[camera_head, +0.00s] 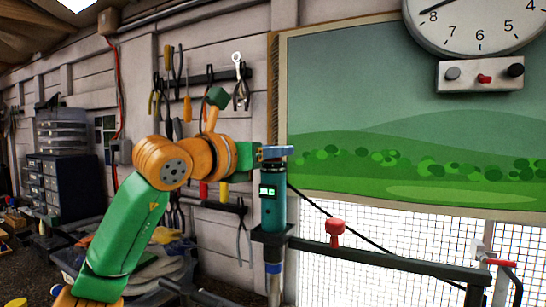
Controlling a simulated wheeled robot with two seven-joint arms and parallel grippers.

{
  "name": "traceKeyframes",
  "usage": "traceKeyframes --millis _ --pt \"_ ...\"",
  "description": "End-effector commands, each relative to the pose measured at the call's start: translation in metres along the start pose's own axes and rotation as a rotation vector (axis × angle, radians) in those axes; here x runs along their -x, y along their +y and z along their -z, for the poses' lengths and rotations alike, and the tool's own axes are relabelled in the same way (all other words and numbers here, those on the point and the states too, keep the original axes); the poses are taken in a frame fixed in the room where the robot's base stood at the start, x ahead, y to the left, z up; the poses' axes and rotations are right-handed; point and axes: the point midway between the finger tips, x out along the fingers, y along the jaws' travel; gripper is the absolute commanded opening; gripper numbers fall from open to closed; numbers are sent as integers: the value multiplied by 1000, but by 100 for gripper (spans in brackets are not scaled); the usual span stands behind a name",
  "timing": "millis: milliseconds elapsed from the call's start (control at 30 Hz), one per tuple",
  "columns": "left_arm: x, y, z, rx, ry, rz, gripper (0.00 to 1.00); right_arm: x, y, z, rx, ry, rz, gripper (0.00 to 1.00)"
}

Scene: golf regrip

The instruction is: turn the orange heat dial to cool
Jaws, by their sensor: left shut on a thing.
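A teal cylindrical heat tool (272,210) with a small lit green display stands upright in a dark holder (272,237). My left gripper (277,153) is at its top end, with blue fingers lying across it. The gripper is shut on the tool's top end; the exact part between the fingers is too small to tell. I cannot make out the orange heat dial, which may be hidden by the fingers. My right gripper is not in view.
A dark rail (390,262) runs right from the holder, with a red knob (335,230) on it and a red-handled clamp (497,262) at its end. A net and a landscape panel (400,120) stand behind. Hand tools (240,80) hang on the wall. A clock (473,22) hangs top right.

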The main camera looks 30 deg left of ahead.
Motion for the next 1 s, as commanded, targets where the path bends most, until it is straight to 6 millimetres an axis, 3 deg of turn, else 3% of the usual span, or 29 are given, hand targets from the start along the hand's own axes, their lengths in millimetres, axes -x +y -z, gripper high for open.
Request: traceKeyframes --millis 200,600,1000 --pt "0 -2 2 -2 -3 -179 0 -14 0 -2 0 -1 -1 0" --pt "0 -1 0 -1 -1 -466 0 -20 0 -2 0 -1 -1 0" --pt "0 0 0 0 -1 -587 0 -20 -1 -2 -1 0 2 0"
